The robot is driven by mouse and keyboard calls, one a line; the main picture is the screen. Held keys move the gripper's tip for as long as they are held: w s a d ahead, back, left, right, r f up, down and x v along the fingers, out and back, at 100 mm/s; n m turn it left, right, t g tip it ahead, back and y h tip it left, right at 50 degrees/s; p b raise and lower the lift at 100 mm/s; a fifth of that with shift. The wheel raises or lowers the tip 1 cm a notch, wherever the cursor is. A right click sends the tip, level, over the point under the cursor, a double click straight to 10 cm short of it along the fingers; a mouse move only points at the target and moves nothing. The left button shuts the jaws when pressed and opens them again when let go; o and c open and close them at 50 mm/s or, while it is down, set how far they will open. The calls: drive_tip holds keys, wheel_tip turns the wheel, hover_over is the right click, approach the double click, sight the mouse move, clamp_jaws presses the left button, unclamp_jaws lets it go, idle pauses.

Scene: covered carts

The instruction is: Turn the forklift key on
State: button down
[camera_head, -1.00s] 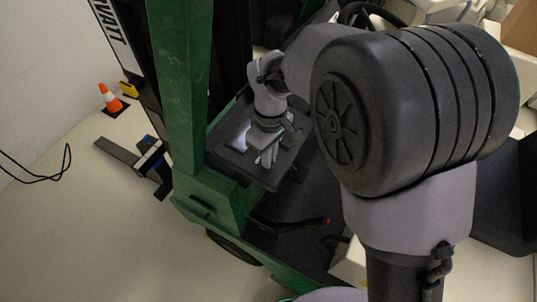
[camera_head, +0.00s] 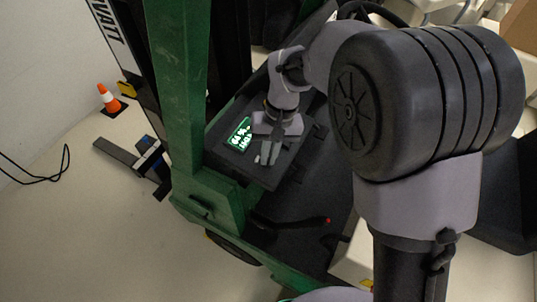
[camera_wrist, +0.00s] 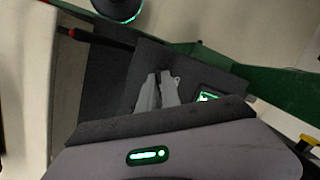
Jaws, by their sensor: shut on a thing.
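The green forklift (camera_head: 178,95) stands in the middle of the head view, with a dark console panel (camera_head: 222,160) beside its mast. A display (camera_head: 240,134) on the panel is lit, green and white; it also glows in the wrist view (camera_wrist: 207,97). My gripper (camera_head: 265,158) is low over the panel, just right of the display. In the wrist view my gripper's two grey fingers (camera_wrist: 160,80) are close together at the panel. A small grey piece, seemingly the key (camera_wrist: 177,79), shows at the fingertips; the rest of it is hidden.
A black lever with a red tip (camera_head: 327,221) sticks out below the panel. The steering wheel (camera_head: 372,12) is at the top, behind my arm. An orange cone (camera_head: 108,98) and a black cable (camera_head: 50,176) lie on the open floor at left.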

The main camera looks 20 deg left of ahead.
drive_tip(key=shift+m, duration=0.4)
drive_tip(key=c, duration=1.6)
unclamp_jaws()
drive_tip(key=shift+o, duration=0.2)
drive_tip(key=shift+r, duration=0.1)
drive_tip(key=w+d+r+p, duration=0.2)
drive_tip(key=w+r+p, duration=0.1)
drive_tip(key=r, duration=1.4)
drive_tip(key=shift+f, duration=0.1)
